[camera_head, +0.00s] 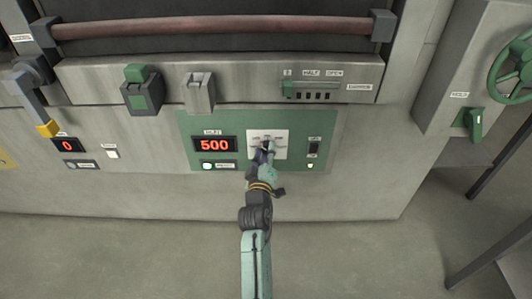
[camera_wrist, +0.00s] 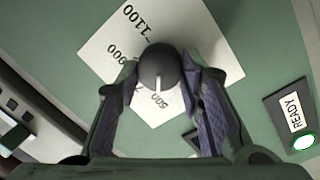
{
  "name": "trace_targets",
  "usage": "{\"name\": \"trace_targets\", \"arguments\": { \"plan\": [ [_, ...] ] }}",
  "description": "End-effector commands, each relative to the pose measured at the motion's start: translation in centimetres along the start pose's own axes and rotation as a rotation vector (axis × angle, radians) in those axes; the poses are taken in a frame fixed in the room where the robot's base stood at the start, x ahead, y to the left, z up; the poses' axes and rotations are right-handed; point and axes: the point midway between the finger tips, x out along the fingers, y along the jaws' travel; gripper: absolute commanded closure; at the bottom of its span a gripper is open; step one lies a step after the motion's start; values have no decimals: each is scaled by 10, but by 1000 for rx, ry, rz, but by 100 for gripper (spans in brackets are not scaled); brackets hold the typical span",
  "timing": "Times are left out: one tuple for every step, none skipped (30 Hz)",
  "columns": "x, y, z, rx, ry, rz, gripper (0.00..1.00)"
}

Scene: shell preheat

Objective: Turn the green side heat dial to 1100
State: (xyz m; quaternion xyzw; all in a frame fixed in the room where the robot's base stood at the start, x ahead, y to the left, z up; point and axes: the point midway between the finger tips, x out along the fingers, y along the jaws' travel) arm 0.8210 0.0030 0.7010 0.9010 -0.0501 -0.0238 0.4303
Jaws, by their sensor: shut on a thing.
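The heat dial is a dark round knob (camera_wrist: 157,62) with a white pointer line, on a white scale plate (camera_head: 254,134) in the green panel (camera_head: 225,122). In the wrist view the pointer aims at the 500 mark (camera_wrist: 159,99). The 1100 mark (camera_wrist: 138,20) is at the plate's upper corner, and another mark between them is partly hidden. My gripper (camera_wrist: 160,82) has one finger on each side of the knob and is shut on it. In the head view my gripper (camera_head: 266,160) covers most of the dial. The display (camera_head: 214,145) left of it reads 500.
A READY lamp (camera_wrist: 303,142) glows white at the right in the wrist view. Above the panel are a grey latch block (camera_head: 199,92), a green-topped one (camera_head: 139,90) and a slider (camera_head: 290,89). A lever with a yellow tip (camera_head: 47,129) hangs at the left. The floor in front is clear.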

Motion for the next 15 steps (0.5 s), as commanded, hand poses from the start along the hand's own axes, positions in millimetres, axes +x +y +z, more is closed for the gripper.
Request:
{"name": "trace_targets", "arguments": {
  "plan": [
    [0,0,0,0,0,0,86],
    [0,0,0,0,0,0,88],
    [0,0,0,0,0,0,90],
    [0,0,0,0,0,0,92],
    [0,0,0,0,0,0,93],
    [0,0,0,0,0,0,93],
    [0,0,0,1,0,0,93],
    [0,0,0,2,0,0,93],
    [0,0,0,6,0,0,93],
    [0,0,0,9,0,0,93],
    [0,0,0,14,-1,-1,93],
    [0,0,0,23,-1,-1,93],
    [0,0,0,31,-2,-2,93],
    [0,0,0,42,-3,-3,93],
    [0,0,0,57,-4,-4,93]
  ]
}}
